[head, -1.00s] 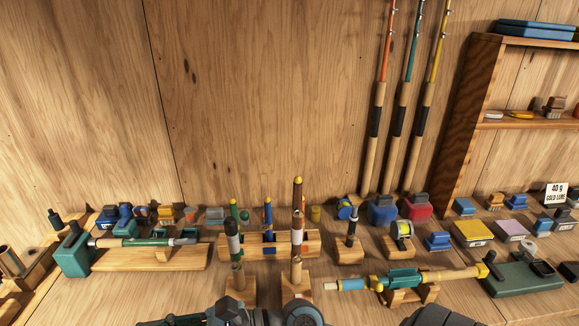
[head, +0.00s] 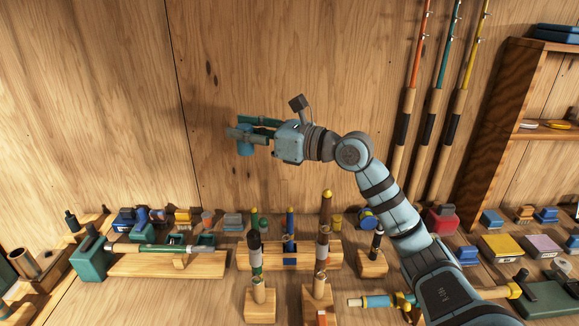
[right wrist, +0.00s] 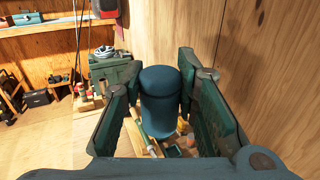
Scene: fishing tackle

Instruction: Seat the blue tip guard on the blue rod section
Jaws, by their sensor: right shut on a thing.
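The blue tip guard (head: 245,148) is a short, dark blue cylinder with a rounded end in the right wrist view (right wrist: 159,92). My right gripper (head: 250,132) is shut on it, one finger on each side, and holds it upright high in front of the wooden wall. The blue rod section (head: 290,224) stands upright in a wooden rack (head: 270,260), below and to the right of the guard in the head view. The guard is well apart from it. My left gripper is not in view.
A green rod section (head: 254,218) and a brown one with a yellow tip (head: 326,210) stand beside the blue one. Two small wooden stands (head: 260,305) hold upright pieces in front. A green rod lies on a stand at left. The air around the guard is clear.

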